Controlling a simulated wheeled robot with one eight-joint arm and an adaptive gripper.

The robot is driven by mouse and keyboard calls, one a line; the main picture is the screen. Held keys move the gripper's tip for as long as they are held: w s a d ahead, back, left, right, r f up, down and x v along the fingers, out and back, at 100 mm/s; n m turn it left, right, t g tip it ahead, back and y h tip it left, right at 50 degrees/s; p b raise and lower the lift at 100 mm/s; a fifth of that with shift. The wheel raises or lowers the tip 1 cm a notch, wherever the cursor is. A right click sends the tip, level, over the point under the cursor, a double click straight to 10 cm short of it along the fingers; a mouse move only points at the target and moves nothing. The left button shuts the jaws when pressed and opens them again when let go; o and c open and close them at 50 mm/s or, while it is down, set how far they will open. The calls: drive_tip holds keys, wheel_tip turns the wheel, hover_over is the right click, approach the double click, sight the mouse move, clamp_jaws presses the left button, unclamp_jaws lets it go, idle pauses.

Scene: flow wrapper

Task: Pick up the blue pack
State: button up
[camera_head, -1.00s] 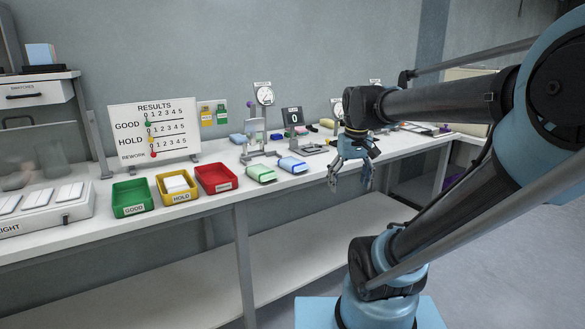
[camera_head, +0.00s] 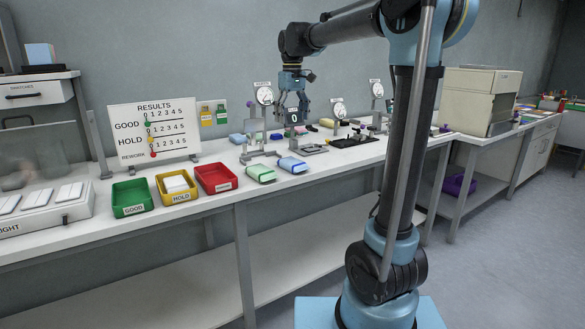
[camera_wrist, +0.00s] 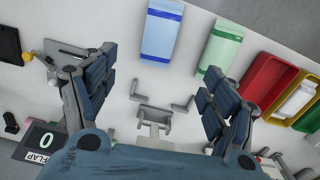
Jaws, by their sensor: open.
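The blue pack (camera_head: 292,165) lies flat on the bench near its front edge, to the right of a green pack (camera_head: 261,174). My gripper (camera_head: 291,118) is open and empty, raised above the back part of the bench. In the wrist view, the blue pack (camera_wrist: 161,31) shows at the top middle, light blue with darker blue ends, beyond my open fingers (camera_wrist: 152,100). The green pack (camera_wrist: 221,46) lies beside it there. Neither pack touches my gripper.
Green (camera_head: 132,197), yellow (camera_head: 177,187) and red (camera_head: 217,178) bins stand left of the packs. A metal stand (camera_head: 255,140) is behind them. A small display (camera_head: 294,117) and dial gauges (camera_head: 264,96) stand farther back. The bench between the packs and front edge is clear.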

hover_over(292, 160)
drive_tip(key=f, duration=1.1)
drive_tip(key=shift+a, duration=0.25)
drive_tip(key=shift+s+d+f, duration=0.1)
drive_tip(key=shift+d+f, duration=0.05)
drive_tip(key=shift+f, duration=1.4)
drive_tip(key=shift+s+d+f, duration=0.1)
drive_tip(key=shift+d+f, duration=0.05)
drive_tip(key=shift+f, duration=1.4)
drive_tip(key=c, duration=1.1)
